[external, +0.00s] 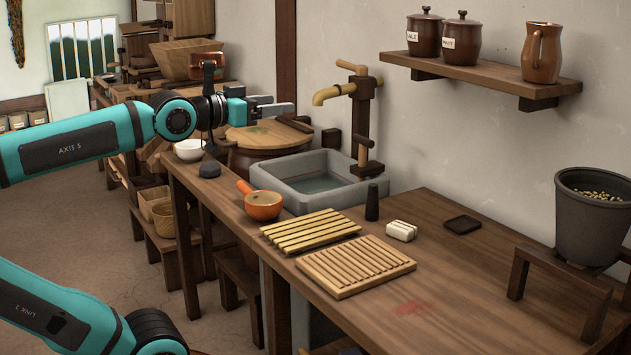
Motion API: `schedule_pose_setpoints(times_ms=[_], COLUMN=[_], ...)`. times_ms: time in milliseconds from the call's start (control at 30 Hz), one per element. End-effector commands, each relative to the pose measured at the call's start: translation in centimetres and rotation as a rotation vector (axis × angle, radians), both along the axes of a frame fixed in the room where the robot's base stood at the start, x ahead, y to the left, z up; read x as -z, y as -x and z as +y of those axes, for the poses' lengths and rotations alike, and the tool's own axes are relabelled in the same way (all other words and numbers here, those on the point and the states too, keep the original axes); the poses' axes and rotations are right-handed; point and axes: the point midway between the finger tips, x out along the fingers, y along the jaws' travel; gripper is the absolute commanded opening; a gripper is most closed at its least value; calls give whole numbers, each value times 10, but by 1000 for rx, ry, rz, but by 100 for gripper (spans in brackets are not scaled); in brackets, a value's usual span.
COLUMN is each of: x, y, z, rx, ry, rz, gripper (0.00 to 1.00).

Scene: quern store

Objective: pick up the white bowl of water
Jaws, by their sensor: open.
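A small white bowl (189,150) stands upright at the far left end of the wooden counter, behind a small dark object. Its contents are too small to make out. My gripper (284,104) is open and empty, with its fingers pointing right. In the picture it is above and to the right of the bowl, over the area of the round wooden lid. It is apart from the bowl.
A dark rounded object (209,168) is close to the bowl. An orange pan (263,204), a stone sink (268,178) with a wooden tap (352,92), and two slatted boards (357,266) lie along the counter. A wooden-lidded tub (262,137) stands behind. The counter's right front is mostly clear.

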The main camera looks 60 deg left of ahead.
Motion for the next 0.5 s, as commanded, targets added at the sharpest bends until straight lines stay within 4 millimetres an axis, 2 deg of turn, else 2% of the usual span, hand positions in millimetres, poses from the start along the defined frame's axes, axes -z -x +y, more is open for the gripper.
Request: schedule_pose_setpoints(times_ms=[33,167,500], x=[0,0,-1], y=[0,0,-4], z=[0,0,3], rx=[0,0,-10], ry=[0,0,14], rz=[0,0,10], gripper=[54,29,29])
